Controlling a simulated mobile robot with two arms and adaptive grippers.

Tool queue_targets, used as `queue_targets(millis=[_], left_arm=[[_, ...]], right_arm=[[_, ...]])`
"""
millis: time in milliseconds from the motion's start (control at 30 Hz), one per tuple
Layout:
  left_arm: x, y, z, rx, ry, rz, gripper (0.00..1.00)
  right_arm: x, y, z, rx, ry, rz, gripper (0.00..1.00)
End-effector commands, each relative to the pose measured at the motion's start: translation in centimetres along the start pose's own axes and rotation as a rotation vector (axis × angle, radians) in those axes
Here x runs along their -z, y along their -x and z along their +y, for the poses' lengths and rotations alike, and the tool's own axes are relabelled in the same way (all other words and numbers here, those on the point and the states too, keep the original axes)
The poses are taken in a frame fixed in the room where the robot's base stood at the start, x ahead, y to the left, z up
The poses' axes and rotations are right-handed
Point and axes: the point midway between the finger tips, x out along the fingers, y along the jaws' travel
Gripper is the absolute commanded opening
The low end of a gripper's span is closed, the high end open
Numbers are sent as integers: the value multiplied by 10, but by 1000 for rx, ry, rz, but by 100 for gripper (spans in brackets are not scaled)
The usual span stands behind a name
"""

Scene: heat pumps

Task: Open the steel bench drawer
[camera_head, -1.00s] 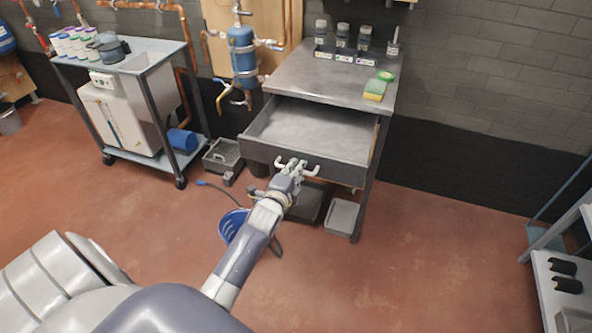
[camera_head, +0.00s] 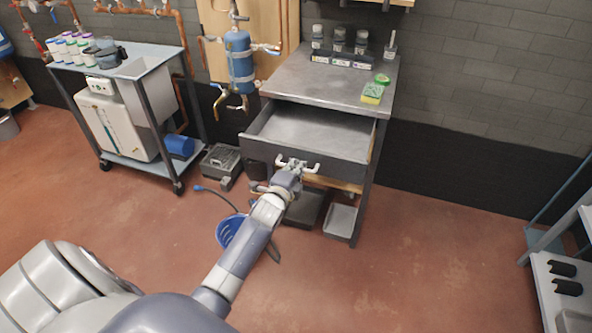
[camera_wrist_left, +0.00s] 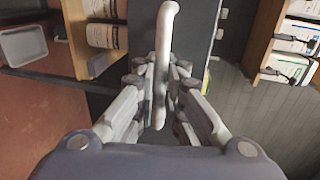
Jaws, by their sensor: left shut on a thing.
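The steel bench (camera_head: 325,76) stands against the wall, and its drawer (camera_head: 318,133) is pulled out, with an empty grey inside showing. A pale bar handle (camera_head: 312,168) is on the drawer's dark front. My left gripper (camera_head: 292,168) is at the handle. In the left wrist view, the handle (camera_wrist_left: 165,50) runs between the fingers of the gripper (camera_wrist_left: 160,92), which are shut on it. My right gripper is not in view.
A yellow-green sponge (camera_head: 372,93) and several bottles stand on the bench top. A grey tray (camera_head: 340,221) and a blue bucket (camera_head: 230,230) are low by the bench. A trolley (camera_head: 130,110) stands left.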

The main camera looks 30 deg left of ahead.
Motion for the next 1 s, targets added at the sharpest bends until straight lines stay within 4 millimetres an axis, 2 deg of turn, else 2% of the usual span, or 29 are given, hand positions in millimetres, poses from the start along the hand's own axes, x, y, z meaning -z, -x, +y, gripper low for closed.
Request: queue_targets(millis=[33, 67, 100, 433, 567, 667, 1000], left_arm=[[0, 0, 0, 0, 0, 0, 0], [0, 0, 0, 0, 0, 0, 14], [0, 0, 0, 0, 0, 0, 17], [0, 1, 0, 0, 0, 0, 17], [0, 9, 0, 0, 0, 0, 17], [0, 22, 1, -2, -1, 0, 17], [0, 88, 1, -2, 0, 1, 17]], right_arm=[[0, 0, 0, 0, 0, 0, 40], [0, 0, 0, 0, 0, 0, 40], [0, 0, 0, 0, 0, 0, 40], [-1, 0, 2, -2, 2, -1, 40], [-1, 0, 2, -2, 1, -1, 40], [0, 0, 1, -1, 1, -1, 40], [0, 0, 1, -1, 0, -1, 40]])
